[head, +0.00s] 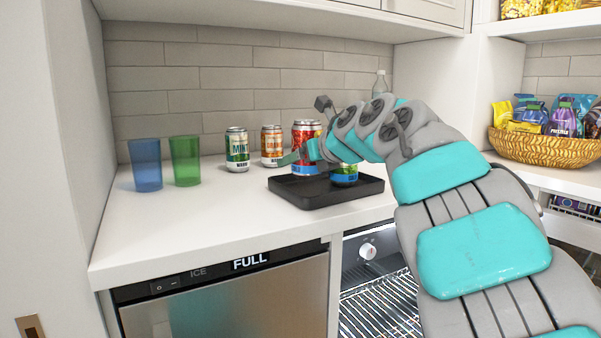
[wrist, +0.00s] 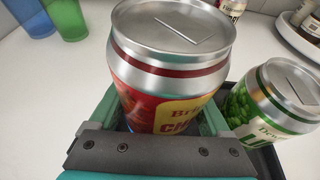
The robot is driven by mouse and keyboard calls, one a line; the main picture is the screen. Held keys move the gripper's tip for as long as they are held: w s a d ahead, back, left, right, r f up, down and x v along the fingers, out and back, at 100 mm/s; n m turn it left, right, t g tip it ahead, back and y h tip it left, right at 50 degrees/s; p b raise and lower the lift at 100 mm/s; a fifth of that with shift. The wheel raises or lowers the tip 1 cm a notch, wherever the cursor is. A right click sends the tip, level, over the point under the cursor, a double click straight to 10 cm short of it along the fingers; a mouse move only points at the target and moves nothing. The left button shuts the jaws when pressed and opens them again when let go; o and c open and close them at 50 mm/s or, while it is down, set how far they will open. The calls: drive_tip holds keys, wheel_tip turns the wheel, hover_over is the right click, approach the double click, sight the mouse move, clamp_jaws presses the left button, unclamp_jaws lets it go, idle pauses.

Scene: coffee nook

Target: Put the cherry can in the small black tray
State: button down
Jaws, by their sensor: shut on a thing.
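The cherry can (head: 306,133) is red with a silver top and stands upright between my gripper's fingers; its top also fills the middle of the wrist view (wrist: 175,75). My gripper (head: 297,158) is shut on it. The small black tray (head: 318,194) lies on the counter under the can, and its rim shows beside the can in the wrist view (wrist: 237,88). I cannot tell whether the can's base touches the tray floor. A green can (head: 343,177) stands in the tray to the right, and it also shows in the wrist view (wrist: 272,108).
A green mint can (head: 237,150) and an orange can (head: 271,146) stand behind the tray to the left. Blue (head: 146,165) and green (head: 185,161) cups stand further left. A snack basket (head: 546,148) is at the right. The front left counter is clear.

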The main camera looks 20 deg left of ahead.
sight(315, 168)
drive_tip(key=shift+f, duration=1.5)
drive_tip(key=shift+f+b, duration=0.1)
drive_tip(key=shift+b, duration=0.25)
unclamp_jaws()
drive_tip(key=shift+d, duration=0.15)
drive_tip(key=b+v, duration=0.1)
drive_tip(key=v, duration=1.1)
drive_tip(key=shift+s, duration=0.1)
